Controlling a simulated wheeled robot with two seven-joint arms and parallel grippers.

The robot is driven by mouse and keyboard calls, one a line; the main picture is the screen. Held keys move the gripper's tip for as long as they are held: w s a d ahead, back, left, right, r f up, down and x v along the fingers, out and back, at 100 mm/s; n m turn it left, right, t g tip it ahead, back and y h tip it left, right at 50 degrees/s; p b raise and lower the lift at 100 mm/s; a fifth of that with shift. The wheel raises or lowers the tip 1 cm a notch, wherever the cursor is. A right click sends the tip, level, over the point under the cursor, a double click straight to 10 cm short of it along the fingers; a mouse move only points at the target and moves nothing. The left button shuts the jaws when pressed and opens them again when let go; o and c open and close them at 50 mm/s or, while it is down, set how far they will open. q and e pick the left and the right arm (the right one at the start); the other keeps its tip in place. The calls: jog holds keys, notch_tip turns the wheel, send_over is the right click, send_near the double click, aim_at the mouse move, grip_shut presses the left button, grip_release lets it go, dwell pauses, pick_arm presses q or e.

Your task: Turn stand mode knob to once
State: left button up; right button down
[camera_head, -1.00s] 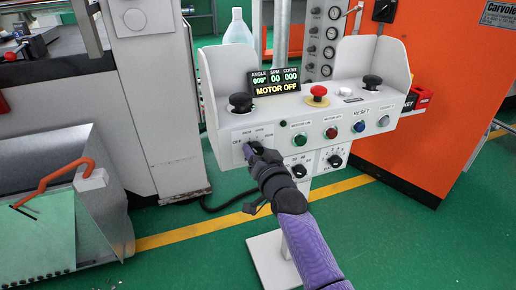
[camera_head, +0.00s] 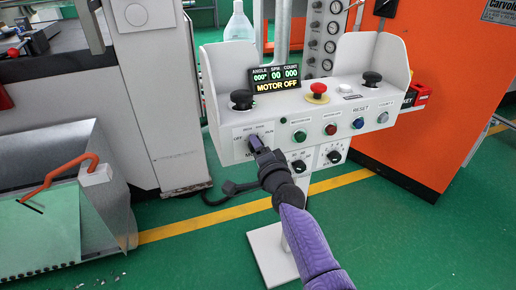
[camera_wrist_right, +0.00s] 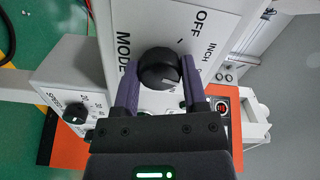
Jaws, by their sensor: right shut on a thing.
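The stand mode knob (camera_wrist_right: 160,68) is a round black knob on the white front panel of the control stand (camera_head: 225,153). In the right wrist view, "OFF", "INCH" and "MODE" are printed around it. My right gripper (camera_head: 256,143) comes in from the lower right in the head view and covers most of the knob there. In the wrist view, its two purple fingers (camera_wrist_right: 160,64) lie on either side of the knob and are shut on it. I cannot tell which label the knob points to. My left gripper is not in view.
A second black knob (camera_head: 298,165) sits close to the right of my gripper, with another (camera_head: 333,157) beyond it. A red emergency button (camera_head: 318,89) and black palm buttons (camera_head: 241,98) are on top. The display (camera_head: 275,78) reads "MOTOR OFF". Green floor lies in front.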

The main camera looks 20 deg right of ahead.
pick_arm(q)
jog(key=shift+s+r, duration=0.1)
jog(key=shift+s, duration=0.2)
pick_arm(e)
jog(key=shift+f+m, duration=0.1)
jog(key=shift+m, duration=0.4)
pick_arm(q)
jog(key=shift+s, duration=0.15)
pick_arm(e)
jog(key=shift+c, duration=2.2)
grip_release()
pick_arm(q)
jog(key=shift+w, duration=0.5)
pick_arm(e)
jog(key=o, duration=0.3)
jog(key=shift+s, duration=0.1)
pick_arm(q)
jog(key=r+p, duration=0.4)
jog(key=p, duration=0.1)
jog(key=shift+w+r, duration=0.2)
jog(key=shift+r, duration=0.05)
pick_arm(e)
jog(key=s, duration=0.9)
jog(key=shift+s+d, duration=0.15)
jog(key=shift+s, duration=0.25)
